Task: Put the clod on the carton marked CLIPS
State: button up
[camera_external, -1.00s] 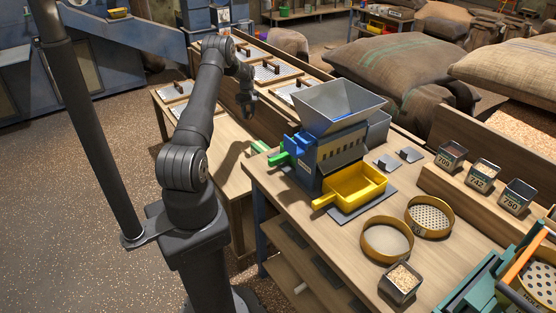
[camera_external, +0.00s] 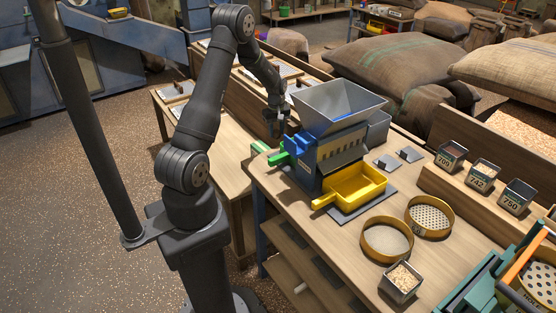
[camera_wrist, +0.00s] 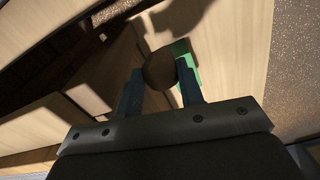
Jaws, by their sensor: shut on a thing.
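My gripper (camera_external: 277,122) is lowered near the left end of the blue machine, above the edge of the wooden table. In the wrist view, my gripper (camera_wrist: 160,85) has a dark brown, rounded clod (camera_wrist: 160,68) between its two blue-grey fingers, and it is shut on it. In the external view the clod is too small and dark to make out. I cannot make out a carton marked CLIPS in either view.
The blue machine (camera_external: 325,155) with a grey hopper (camera_external: 338,103) and yellow tray (camera_external: 355,187) stands close right of my gripper. A green part (camera_external: 279,159) juts from its left end. Sieves (camera_external: 388,238) and small tins (camera_external: 484,175) are farther right.

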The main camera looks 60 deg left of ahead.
send_over(261, 146)
notch_tip(261, 146, down, 7)
jog(key=shift+r, duration=0.1)
jog(key=shift+a+f, duration=0.15)
jog(key=shift+f, duration=1.9)
jog(key=shift+f, duration=0.15)
jog(key=o, duration=1)
notch_tip(261, 146, up, 12)
jog(key=shift+r, duration=0.15)
